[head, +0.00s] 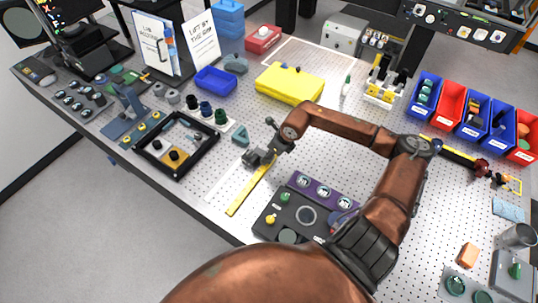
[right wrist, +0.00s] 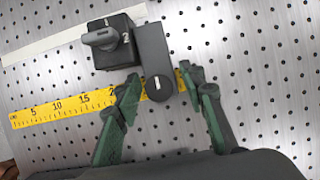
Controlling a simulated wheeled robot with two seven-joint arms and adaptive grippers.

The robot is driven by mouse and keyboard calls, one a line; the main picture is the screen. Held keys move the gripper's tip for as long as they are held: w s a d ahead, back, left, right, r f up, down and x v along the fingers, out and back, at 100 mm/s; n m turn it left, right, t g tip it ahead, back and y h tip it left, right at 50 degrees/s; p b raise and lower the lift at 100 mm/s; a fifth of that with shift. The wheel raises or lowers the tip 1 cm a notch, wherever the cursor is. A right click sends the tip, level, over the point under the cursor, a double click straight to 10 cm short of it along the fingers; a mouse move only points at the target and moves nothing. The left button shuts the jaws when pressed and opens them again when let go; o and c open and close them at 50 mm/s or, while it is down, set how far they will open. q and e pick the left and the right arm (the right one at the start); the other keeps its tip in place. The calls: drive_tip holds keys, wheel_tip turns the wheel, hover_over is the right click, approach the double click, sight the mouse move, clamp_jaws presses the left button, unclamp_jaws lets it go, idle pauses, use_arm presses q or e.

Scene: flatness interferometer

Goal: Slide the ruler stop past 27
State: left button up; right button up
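The yellow ruler (head: 244,197) lies on the perforated table in the head view. It also shows in the right wrist view (right wrist: 60,108), with 5, 10 and 15 readable to the left of the stop. The dark grey ruler stop (right wrist: 155,62) lies across the ruler and hides its marks to the right of a partly covered 2. A black block with a grey knob (right wrist: 102,38) adjoins the stop. My right gripper (right wrist: 158,82) has its green fingers apart, one on each side of the stop's rounded end, with small gaps. In the head view my right gripper (head: 270,150) is small and partly hides the stop.
A black-framed tray (head: 207,155) stands left of the ruler. A dark control box (head: 275,222) and a purple strip (head: 302,181) lie to its right. A yellow case (head: 289,86) stands behind.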

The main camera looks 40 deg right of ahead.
clamp_jaws()
idle(0.4)
drive_tip(key=d, duration=0.1)
drive_tip(key=w+d+b, duration=0.1)
drive_tip(key=d, duration=0.1)
drive_tip(key=shift+d, duration=0.15)
drive_tip(key=shift+o, duration=1.1)
unclamp_jaws()
drive_tip(key=v, duration=1.2)
drive_tip(key=shift+s, duration=0.15)
